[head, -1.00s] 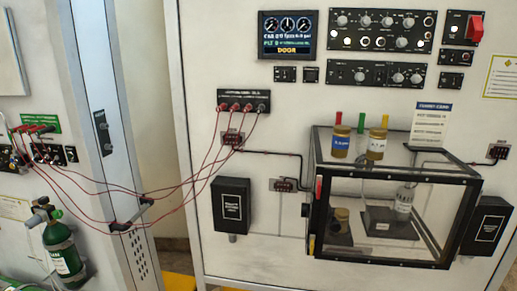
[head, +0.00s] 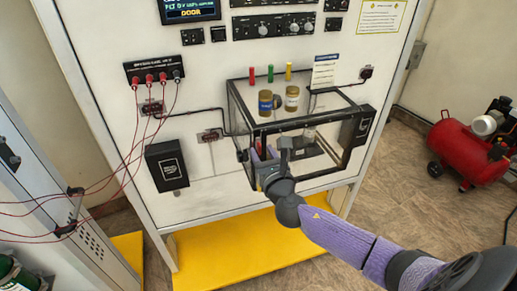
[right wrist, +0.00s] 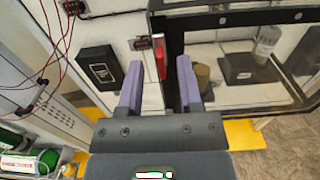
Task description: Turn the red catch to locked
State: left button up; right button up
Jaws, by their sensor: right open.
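The red catch (right wrist: 161,58) is a small upright red piece at the left front edge of the clear, black-framed chamber (right wrist: 215,105). In the right wrist view it appears between the two lilac fingers of my right gripper (right wrist: 158,72), which is open. I cannot tell whether either finger touches the catch. In the head view my right gripper (head: 271,155) is at the left front corner of the chamber (head: 352,104) and hides most of the catch. The chamber's front door looks shut. My left gripper is not in view.
A black box (head: 167,168) is on the panel to the left. Red leads (head: 105,178) hang further left. A red compressor (head: 463,145) stands on the floor at the right.

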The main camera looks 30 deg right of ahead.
jog(key=shift+w+d, duration=0.2)
jog(key=shift+w, duration=0.35)
grip_shut()
jog(key=shift+m, duration=0.4)
jog(key=m, duration=0.2)
jog(key=m+b, duration=0.1)
jog(key=m, duration=0.1)
jog(key=shift+d+f+b, duration=0.1)
jog(key=shift+d+b, duration=0.1)
jog(key=shift+b, duration=0.1)
jog(key=m, duration=0.2)
jog(key=m+b, duration=0.1)
jog(key=m, duration=0.1)
jog(key=shift+s+d+f+m, duration=0.1)
jog(key=shift+d+f+m, duration=0.1)
jog(key=shift+m, duration=0.1)
jog(key=m+b, duration=0.1)
jog(key=m, duration=0.3)
jog(key=shift+d+f, duration=0.1)
jog(key=shift+f+m, duration=0.2)
jog(key=shift+m, duration=2.3)
